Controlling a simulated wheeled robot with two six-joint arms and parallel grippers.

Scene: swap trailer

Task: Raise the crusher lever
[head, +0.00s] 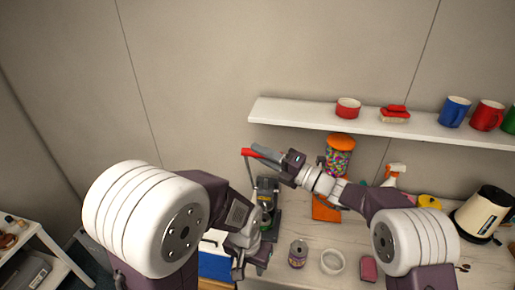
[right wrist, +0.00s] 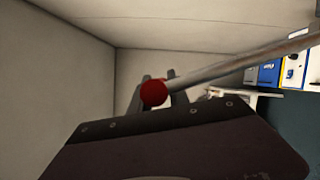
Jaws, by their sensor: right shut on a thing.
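The can crusher (head: 267,187) is a dark upright device at the left end of the counter. Its lever shows as a thin rod with a red grip (head: 247,153) at the top, raised above the crusher body. In the right wrist view the grip's round red end (right wrist: 153,92) and the metal rod (right wrist: 240,63) show. My right gripper (head: 264,152) is shut on the lever at the red grip; its fingers (right wrist: 160,98) stand on both sides of it. My left gripper (head: 254,262) is low in front of the crusher, partly hidden; its jaw opening is unclear.
An orange candy dispenser (head: 339,155) stands behind my right arm. A white shelf (head: 300,115) with mugs hangs above. A kettle (head: 482,212) is at right.

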